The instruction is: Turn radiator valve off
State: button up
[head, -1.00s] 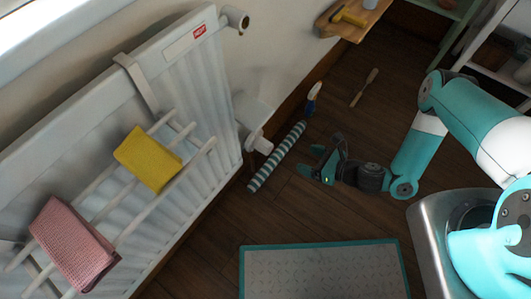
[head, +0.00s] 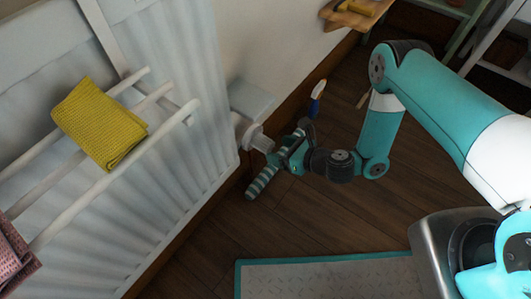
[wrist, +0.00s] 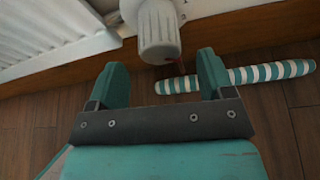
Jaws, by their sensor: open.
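The white radiator valve knob (head: 258,140) sticks out from the lower right end of the white radiator (head: 175,125). In the wrist view the ribbed knob (wrist: 159,35) is just ahead of my gripper (wrist: 160,75), roughly centred between the two teal fingers. The fingers are spread apart with nothing held between them. In the head view my gripper (head: 285,148) is close to the right of the knob. I cannot tell whether a finger touches it.
A green-and-white striped roll (wrist: 245,76) lies on the wooden floor below the knob. A yellow cloth (head: 100,122) and a pink cloth (head: 14,258) hang on the radiator rail. A grey mat (head: 330,278) lies in front. A blue-handled brush (head: 317,98) is near the wall.

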aim_at(272, 148)
jog(key=b+x, duration=0.1)
jog(key=x, duration=0.5)
jog(key=shift+b, duration=0.3)
jog(key=c, duration=0.9)
